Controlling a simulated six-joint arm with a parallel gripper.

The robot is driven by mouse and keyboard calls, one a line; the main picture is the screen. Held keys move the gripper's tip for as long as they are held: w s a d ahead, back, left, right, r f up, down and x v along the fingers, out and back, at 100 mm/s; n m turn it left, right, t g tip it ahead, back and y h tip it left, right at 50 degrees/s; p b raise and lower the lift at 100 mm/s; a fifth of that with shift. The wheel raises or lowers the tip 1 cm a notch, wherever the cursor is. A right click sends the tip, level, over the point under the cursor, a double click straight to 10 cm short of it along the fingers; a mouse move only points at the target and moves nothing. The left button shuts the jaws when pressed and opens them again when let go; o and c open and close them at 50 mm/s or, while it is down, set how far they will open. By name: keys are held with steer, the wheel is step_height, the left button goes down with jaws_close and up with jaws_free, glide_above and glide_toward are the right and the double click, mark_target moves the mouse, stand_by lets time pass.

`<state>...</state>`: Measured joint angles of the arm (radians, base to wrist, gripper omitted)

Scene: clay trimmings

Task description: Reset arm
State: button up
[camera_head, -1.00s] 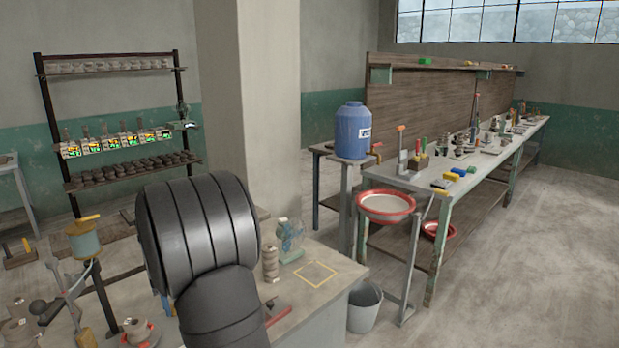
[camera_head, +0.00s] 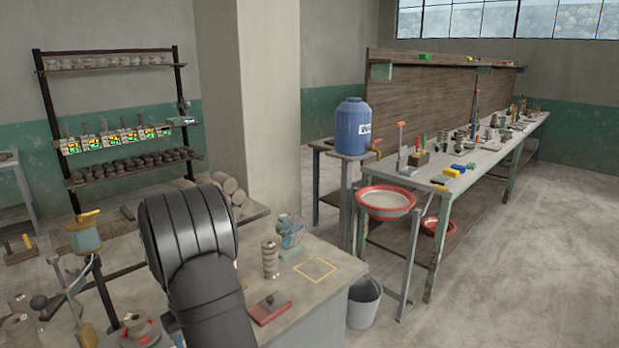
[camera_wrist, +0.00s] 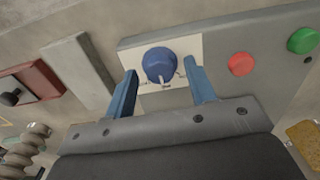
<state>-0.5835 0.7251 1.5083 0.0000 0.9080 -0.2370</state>
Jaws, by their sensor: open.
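My gripper (camera_wrist: 160,95) shows in the wrist view with its two blue fingers spread apart, open. A blue knob (camera_wrist: 159,64) on a pale plate lies beyond and between the fingertips; I cannot tell whether either finger touches it. The plate sits on a grey panel (camera_wrist: 215,55) that also carries a red button (camera_wrist: 241,64) and a green button (camera_wrist: 302,40). In the head view my dark arm rises over the near bench and the gripper itself is hidden.
The bench (camera_head: 335,262) holds a stack of grey discs (camera_head: 270,259), a red block with a dark knob (camera_head: 270,308) and a yellow square outline (camera_head: 315,269). A bucket (camera_head: 363,303) stands beside it. Open floor lies at the right.

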steer(key=n, duration=0.6)
step_height(320, 180, up, 9)
stand_by(0.4)
